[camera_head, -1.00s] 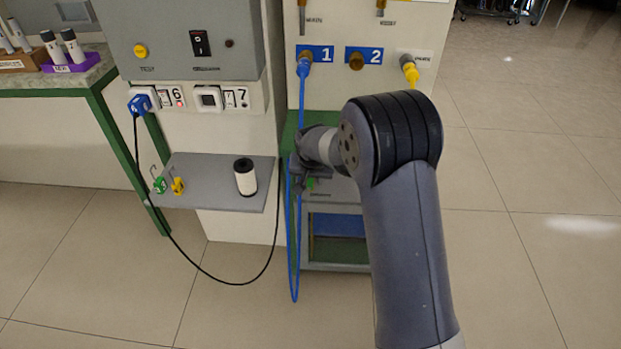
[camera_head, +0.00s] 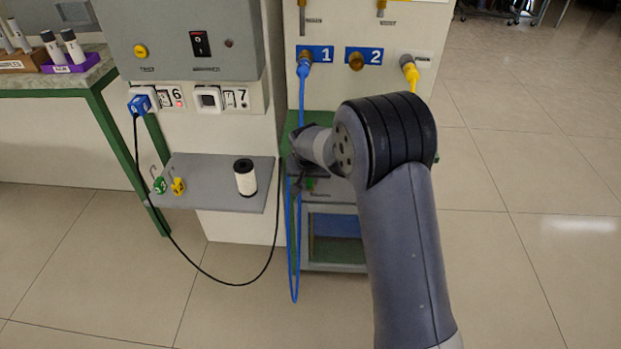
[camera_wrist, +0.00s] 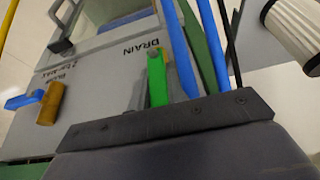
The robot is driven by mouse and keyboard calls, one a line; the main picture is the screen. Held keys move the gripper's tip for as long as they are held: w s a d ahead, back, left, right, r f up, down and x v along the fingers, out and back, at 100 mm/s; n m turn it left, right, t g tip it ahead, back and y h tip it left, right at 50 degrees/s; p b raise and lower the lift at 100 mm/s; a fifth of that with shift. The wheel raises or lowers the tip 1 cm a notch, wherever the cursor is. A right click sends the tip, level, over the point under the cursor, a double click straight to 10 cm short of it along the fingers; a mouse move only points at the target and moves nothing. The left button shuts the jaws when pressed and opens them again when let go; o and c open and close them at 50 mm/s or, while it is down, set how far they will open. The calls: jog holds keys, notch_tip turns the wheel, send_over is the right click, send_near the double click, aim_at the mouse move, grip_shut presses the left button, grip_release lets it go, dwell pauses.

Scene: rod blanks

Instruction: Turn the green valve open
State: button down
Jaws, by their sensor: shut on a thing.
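The green valve handle (camera_wrist: 157,80) shows in the wrist view next to the DRAIN lettering, with its lower end hidden behind my gripper's dark edge. In the head view a small green part (camera_head: 310,183) shows just below my gripper. My gripper (camera_wrist: 168,112) is shut on the green valve; its fingertips are not clearly seen. In the head view my gripper (camera_head: 298,166) is at the front of the machine, partly hidden behind my wrist.
A blue hose (camera_head: 295,240) hangs close beside my gripper. A brass fitting (camera_wrist: 50,103) with a blue handle (camera_wrist: 24,100) is near in the wrist view. A grey shelf (camera_head: 215,180) at left holds a white filter (camera_head: 245,177). Floor at right is clear.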

dwell(0.3)
jog(key=c, duration=1.4)
grip_release()
jog(key=shift+o, duration=0.2)
jog(key=shift+a+r, duration=0.1)
jog(key=shift+r, duration=0.05)
jog(key=p+v, duration=0.1)
jog(key=v, duration=0.9)
jog(key=shift+s+r, duration=0.2)
jog(key=shift+a, duration=0.1)
